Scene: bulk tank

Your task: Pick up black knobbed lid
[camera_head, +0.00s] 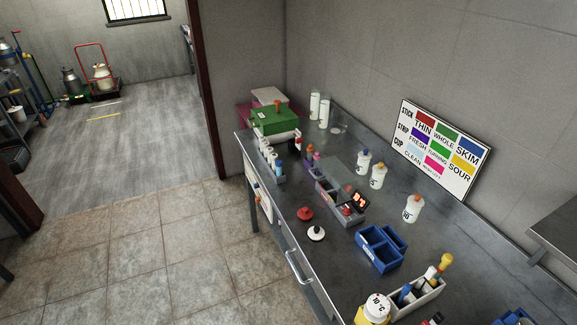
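A white round lid (316,234) with a small dark knob lies flat near the front edge of the steel counter (345,262). A red knobbed lid (305,213) lies just behind it, close but apart. I cannot make out any wholly black lid at this size. Neither of my grippers is in view.
A grey divided tray (327,190) and a blue divided box (380,247) stand near the lids. Labelled white bottles (412,208) stand behind. A pale holder (418,298) and a yellow bottle with white cap (376,306) are nearer. The tiled floor (150,250) is clear.

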